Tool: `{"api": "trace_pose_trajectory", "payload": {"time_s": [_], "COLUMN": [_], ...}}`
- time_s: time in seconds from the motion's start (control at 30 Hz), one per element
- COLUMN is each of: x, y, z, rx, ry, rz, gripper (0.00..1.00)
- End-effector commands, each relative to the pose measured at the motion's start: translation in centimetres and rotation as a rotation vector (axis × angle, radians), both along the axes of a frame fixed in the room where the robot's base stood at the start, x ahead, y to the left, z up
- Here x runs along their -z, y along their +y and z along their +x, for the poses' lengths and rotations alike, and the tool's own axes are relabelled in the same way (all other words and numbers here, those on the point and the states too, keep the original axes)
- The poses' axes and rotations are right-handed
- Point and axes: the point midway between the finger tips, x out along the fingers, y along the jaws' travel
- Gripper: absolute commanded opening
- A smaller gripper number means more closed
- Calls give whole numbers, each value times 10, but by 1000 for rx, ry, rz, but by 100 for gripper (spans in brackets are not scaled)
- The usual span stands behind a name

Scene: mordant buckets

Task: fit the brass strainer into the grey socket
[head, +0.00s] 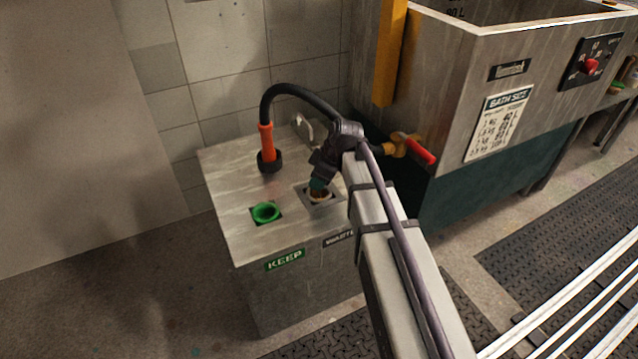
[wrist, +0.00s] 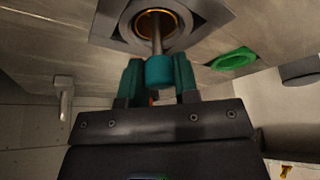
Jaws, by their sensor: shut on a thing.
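My gripper (head: 319,184) is over the counter's grey socket (head: 306,196). In the wrist view its two teal fingers (wrist: 159,76) are shut on the teal knob of the brass strainer (wrist: 160,72). A metal stem runs from the knob to the strainer's brass part, which shows as a ring inside the round opening of the grey socket (wrist: 112,22). The brass part lies within the socket's outline. How deep it sits, and whether it touches the socket's seat, I cannot tell. In the head view my gripper and arm cover part of the socket.
A green socket (head: 266,212) sits left of the grey one, above a KEEP label (head: 285,260). An orange-handled hose (head: 266,143) stands behind it. A metal tap (head: 303,127) is at the counter's back. A large vat (head: 450,80) with a red-handled valve (head: 420,150) stands close on the right.

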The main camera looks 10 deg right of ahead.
Motion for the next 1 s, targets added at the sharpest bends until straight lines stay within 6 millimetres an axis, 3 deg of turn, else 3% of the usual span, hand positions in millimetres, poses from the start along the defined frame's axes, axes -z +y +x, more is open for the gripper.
{"api": "trace_pose_trajectory", "payload": {"time_s": [0.17,0.2,0.43,0.77,1.0], "x": [5,4,4,-3,-52], "y": [0,0,0,0,-13], "z": [0,0,0,0,-9], "rx": [0,0,0,0,2], "ry": [0,0,0,0,1], "rz": [0,0,0,0,0], "gripper": [4,31,53,54,54]}}
